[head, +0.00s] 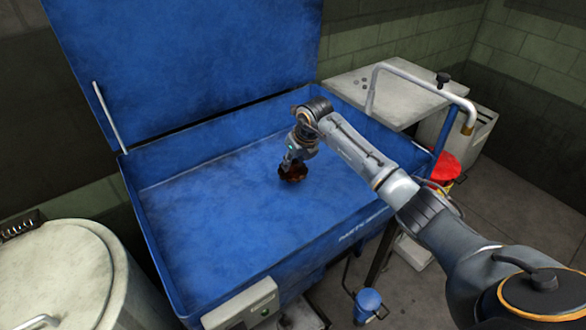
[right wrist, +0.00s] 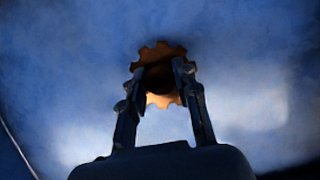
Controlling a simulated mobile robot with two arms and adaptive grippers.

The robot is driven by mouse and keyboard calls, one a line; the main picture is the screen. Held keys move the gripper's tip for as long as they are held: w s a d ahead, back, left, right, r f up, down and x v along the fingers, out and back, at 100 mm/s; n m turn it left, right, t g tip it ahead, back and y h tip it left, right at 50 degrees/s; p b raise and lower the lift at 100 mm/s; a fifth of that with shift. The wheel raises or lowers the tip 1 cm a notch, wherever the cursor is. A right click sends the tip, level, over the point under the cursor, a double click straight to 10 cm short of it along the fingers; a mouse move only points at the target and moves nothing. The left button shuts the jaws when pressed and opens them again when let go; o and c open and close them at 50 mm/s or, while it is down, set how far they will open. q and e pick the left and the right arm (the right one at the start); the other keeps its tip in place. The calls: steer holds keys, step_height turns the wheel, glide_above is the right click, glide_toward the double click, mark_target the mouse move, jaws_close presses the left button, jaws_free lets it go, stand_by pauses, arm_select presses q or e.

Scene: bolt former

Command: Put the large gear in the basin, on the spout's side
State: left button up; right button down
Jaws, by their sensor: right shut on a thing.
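My right gripper (head: 288,160) points down and is shut on the gear. The right wrist view shows the gear (right wrist: 160,54) as an orange toothed ring between the two fingers of my right gripper (right wrist: 160,80). Whether the gear touches the basin floor is hard to tell. The spout (head: 468,122) is the end of a bent white pipe at the basin's right side. My left gripper is not in view.
The basin's blue lid (head: 190,60) stands open at the back. A grey side table (head: 385,88) stands right of the basin, with a red container (head: 446,168) below. A pale round drum (head: 60,275) stands at the left. The basin floor around the gear is clear.

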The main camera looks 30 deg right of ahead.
mark_target(295, 165)
step_height(295, 165, down, 2)
steer(key=shift+f, duration=0.35)
steer(key=c, duration=1)
jaws_free()
steer(key=shift+f, duration=0.15)
steer(key=shift+s+r, duration=0.15)
steer(key=shift+r, duration=0.35)
steer(key=v, duration=1.1)
steer(key=shift+r, duration=0.1)
